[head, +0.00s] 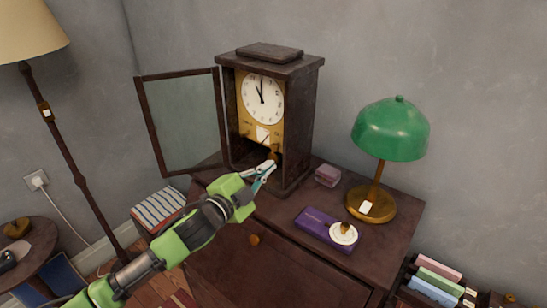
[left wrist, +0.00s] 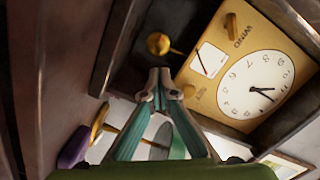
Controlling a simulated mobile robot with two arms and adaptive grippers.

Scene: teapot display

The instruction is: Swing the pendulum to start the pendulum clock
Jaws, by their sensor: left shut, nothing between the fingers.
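The pendulum clock (head: 302,130) is a dark wooden case standing on a brown cabinet. Its glass door (head: 184,122) hangs open to the left. Its white dial (head: 262,97) sits on a brass plate, which also shows tilted in the left wrist view (left wrist: 222,62). The brass pendulum bob (left wrist: 158,43) hangs in the case's dark lower opening. My left gripper (head: 269,166) is at this opening, shut and empty. In the left wrist view its closed fingertips (left wrist: 160,78) appear just below the bob; I cannot tell whether they touch it. My right gripper is not in view.
On the cabinet top (head: 392,232), right of the clock, stand a green-shaded lamp (head: 390,130), a small pinkish box (head: 328,175), a purple box (head: 312,222) and a white dish (head: 343,233). A floor lamp (head: 75,165) stands at the left. Books (head: 436,280) lie at lower right.

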